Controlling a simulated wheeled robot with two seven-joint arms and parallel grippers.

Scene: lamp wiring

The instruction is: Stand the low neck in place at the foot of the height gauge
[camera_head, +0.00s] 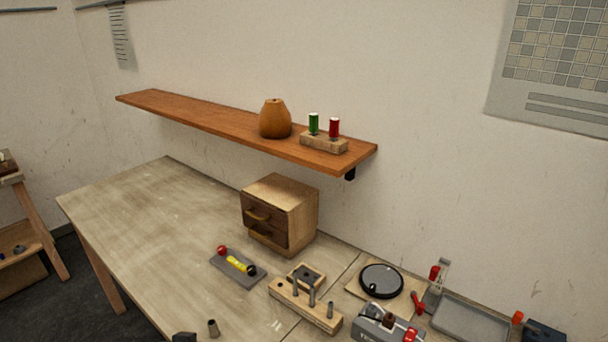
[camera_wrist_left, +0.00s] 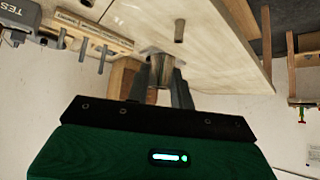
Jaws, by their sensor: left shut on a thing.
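My left gripper (camera_wrist_left: 160,80) is shut on a short grey metal piece, which I take to be the low neck (camera_wrist_left: 158,62); the fingers hide much of it. In the head view only a dark tip of my left gripper (camera_head: 184,337) shows at the bottom edge, and the held piece does not show there. A small grey cylinder (camera_head: 212,328) stands upright on the table just right of the gripper; it also shows in the left wrist view (camera_wrist_left: 180,31). I cannot make out the height gauge with certainty. My right gripper is out of view.
A wooden block with several grey pegs (camera_head: 304,304) lies at the front middle. A grey tray with a yellow item (camera_head: 238,268) and a drawer box (camera_head: 280,214) stand behind. A test box (camera_head: 386,326) and a round black disc (camera_head: 381,281) are right. The table's left side is clear.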

